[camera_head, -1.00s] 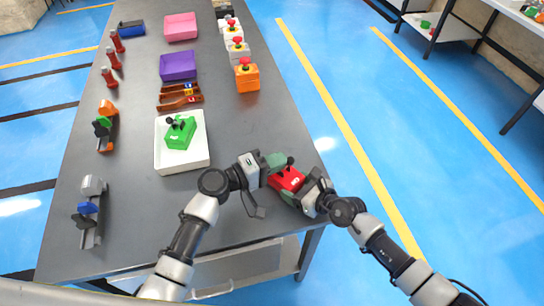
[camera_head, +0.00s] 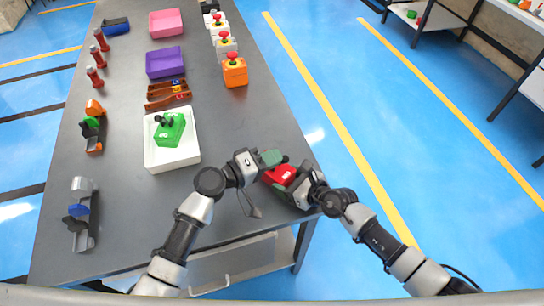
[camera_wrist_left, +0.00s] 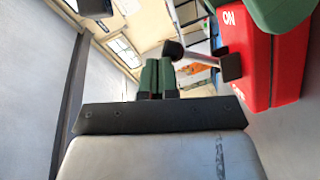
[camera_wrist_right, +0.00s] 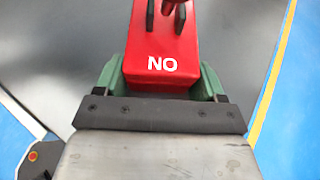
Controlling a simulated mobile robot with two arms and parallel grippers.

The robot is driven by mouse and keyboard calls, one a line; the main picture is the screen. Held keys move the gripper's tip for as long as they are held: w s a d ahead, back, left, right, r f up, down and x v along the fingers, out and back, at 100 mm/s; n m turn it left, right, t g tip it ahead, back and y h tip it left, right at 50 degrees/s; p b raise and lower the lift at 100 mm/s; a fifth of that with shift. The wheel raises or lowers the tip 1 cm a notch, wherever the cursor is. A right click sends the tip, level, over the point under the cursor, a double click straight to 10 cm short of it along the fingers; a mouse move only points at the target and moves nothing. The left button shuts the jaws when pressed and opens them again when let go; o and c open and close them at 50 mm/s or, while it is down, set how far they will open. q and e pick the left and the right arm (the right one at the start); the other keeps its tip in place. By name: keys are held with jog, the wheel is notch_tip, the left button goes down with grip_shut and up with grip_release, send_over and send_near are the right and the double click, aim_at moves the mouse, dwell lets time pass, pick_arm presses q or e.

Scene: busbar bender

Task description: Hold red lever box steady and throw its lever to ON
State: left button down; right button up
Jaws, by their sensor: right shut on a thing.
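The red lever box (camera_head: 279,174) is near the table's right edge, between my two grippers. My right gripper (camera_wrist_right: 163,80) is shut on it, with a green finger on each side. The white ON label reads upside down in the right wrist view. My left gripper (camera_wrist_left: 158,80) is shut and empty, its green fingers together. In the left wrist view, the lever (camera_wrist_left: 198,58) sticks out from the red box (camera_wrist_left: 262,65) toward these fingertips, its black knob just beyond them. I cannot tell whether they touch. In the head view, the left gripper (camera_head: 271,158) is just above the box.
A white tray (camera_head: 150,165) holding a green lever box (camera_head: 170,130) stands left of my grippers. Orange (camera_head: 235,72) and white button boxes line the table's right side. Purple (camera_head: 165,62) and pink bins stand farther back.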

pick_arm(q)
jog(key=shift+s, duration=0.1)
jog(key=r+v, duration=0.1)
jog(key=v, duration=0.9)
jog(key=shift+s+d, duration=0.15)
jog(key=shift+d, duration=0.05)
pick_arm(e)
jog(key=o, duration=1.2)
